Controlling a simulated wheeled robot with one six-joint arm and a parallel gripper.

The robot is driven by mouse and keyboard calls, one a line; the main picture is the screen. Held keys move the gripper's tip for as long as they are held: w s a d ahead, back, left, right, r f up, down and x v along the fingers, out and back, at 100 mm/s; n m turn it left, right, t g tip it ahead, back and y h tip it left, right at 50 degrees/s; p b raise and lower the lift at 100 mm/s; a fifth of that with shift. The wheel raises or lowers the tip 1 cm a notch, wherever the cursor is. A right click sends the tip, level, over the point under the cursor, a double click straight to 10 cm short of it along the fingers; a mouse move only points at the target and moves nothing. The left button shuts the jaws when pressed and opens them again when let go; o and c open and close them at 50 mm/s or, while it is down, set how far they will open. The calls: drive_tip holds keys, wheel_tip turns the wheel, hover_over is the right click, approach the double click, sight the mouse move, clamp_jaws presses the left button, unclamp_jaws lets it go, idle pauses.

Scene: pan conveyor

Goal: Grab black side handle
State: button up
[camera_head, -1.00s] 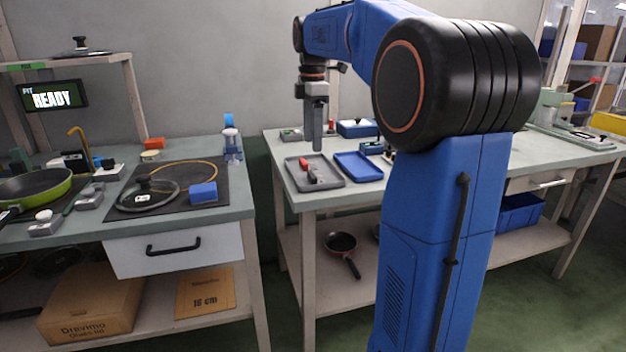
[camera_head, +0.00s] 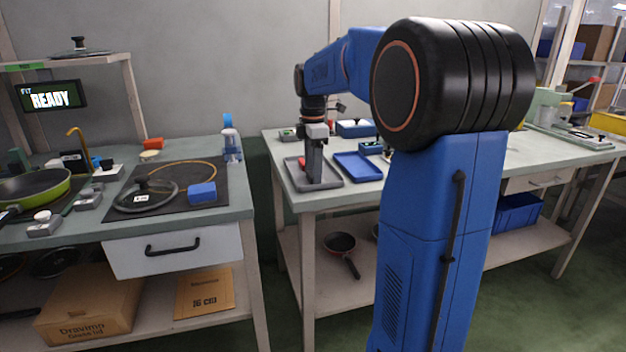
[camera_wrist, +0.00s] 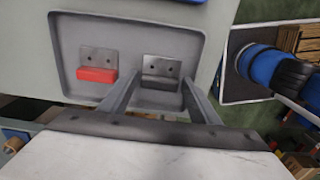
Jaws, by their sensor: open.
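The black side handle (camera_wrist: 160,80), a dark piece with a grey metal bracket, lies in the grey tray (camera_wrist: 66,50). In the wrist view my gripper (camera_wrist: 160,92) is open, with one finger to each side of this handle. I cannot tell whether the fingers touch it. A red handle (camera_wrist: 96,74) with a similar bracket lies left of the fingers in the same tray. In the head view my gripper (camera_head: 314,178) points down into the grey tray (camera_head: 336,182) and hides the black handle. A bit of the red handle (camera_head: 302,161) shows beside it.
A blue tray (camera_head: 358,166) stands right of the grey tray. The left bench holds a glass lid (camera_head: 146,196), a blue block (camera_head: 202,192) and a green pan (camera_head: 35,187). A gap separates the two benches. A small pan (camera_head: 340,244) lies on the lower shelf.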

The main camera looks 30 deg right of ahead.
drive_tip(key=c, duration=0.8)
